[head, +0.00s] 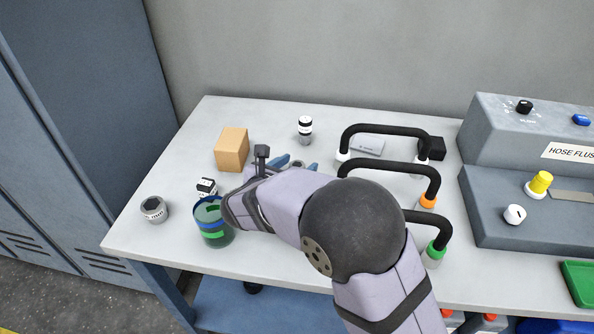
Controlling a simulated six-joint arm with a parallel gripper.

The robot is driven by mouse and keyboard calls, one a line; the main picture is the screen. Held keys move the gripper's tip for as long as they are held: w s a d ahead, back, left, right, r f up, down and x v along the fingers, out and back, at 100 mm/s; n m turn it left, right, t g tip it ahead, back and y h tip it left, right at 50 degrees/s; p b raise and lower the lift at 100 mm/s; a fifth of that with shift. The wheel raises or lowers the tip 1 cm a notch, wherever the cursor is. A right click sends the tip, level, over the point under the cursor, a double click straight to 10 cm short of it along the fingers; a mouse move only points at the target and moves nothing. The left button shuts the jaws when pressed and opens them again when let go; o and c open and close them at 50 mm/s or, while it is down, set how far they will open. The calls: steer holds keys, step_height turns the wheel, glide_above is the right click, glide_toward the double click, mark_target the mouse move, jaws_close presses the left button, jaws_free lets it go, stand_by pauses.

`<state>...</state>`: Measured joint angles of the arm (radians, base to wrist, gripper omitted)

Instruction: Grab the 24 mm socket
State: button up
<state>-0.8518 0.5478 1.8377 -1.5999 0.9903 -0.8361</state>
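Several socket-like parts stand on the table, and their size markings are too small to read, so I cannot tell which is 24 mm. A wide grey socket (153,209) with a dark opening stands at the table's left edge. A small black and white part (206,187) stands right of it. A taller silver part with a black and white band (305,128) stands upright near the back. My gripper (238,210) is at the left end of my arm, beside a teal cup. Its fingers are hidden, so their state and contents do not show.
The teal cup (211,238) has blue and green bands. A cardboard box (232,149) stands behind. Blue items (281,161) lie partly hidden behind my arm. Black hoses (388,129) arch at right, before a grey hose-flush console (517,130). The front-left table is clear.

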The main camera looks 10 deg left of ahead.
mark_target(297, 165)
steer(key=c, duration=1.1)
steer(key=shift+r, duration=0.15)
step_height(297, 165, up, 10)
steer(key=shift+f+p, duration=0.1)
steer(key=shift+p, duration=0.2)
